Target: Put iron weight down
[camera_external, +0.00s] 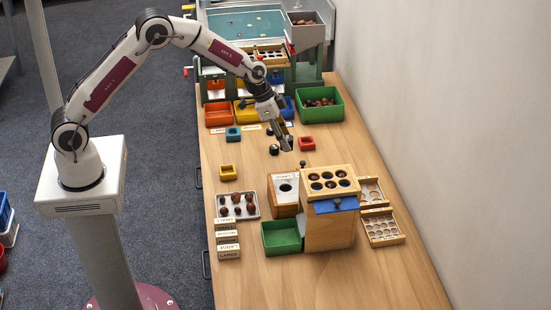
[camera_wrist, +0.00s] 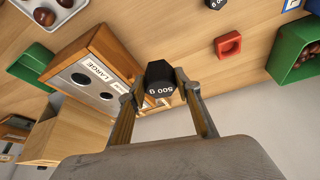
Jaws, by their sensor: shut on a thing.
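Another black weight (camera_external: 274,150) stands on the table, left of the gripper in the external view. A black weight (camera_wrist: 215,3) is also partly visible at the top edge of the wrist view.
A small red tray (camera_external: 307,143) lies near the gripper. A box labelled LARGE (camera_wrist: 98,70) is close to the held weight's left in the wrist view. A wooden box with round holes (camera_external: 330,228) stands nearby. A green bin (camera_external: 336,106) holds chestnuts.

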